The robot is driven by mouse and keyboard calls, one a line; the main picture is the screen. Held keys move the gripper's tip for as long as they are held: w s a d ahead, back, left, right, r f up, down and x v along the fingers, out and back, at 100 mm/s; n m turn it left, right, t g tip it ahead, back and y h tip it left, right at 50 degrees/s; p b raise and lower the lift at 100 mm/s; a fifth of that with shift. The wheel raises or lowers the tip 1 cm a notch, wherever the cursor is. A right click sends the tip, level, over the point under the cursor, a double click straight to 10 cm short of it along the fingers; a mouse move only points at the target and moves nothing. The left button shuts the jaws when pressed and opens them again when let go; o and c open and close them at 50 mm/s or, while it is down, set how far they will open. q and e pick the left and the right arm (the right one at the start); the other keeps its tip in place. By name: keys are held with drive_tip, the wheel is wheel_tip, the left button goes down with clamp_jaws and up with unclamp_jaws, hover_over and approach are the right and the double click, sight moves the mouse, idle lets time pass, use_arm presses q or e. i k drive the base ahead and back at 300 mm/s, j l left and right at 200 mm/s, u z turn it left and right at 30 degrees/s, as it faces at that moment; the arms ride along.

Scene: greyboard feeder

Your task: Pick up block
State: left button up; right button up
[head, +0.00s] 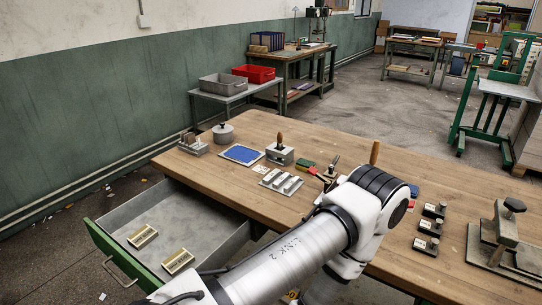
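Several pieces could be called a block, and I cannot tell which is meant. Three small black blocks with metal tops stand on the wooden table at the right, one of them the middle block (430,227). A grey metal block (280,154) with a wooden handle stands near the back edge. A small green block (305,165) lies to its right. Two brass-coloured frame-like pieces, the left piece (143,236) and the right piece (178,261), lie in the open drawer. One white and black arm of mine crosses the lower middle. Neither gripper can be made out.
The green-fronted drawer (120,257) is pulled out at the left. My arm hides part of the table.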

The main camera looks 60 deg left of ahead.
sight(176, 263)
drive_tip(key=u, duration=2.5)
drive_tip(key=z, duration=0.35)
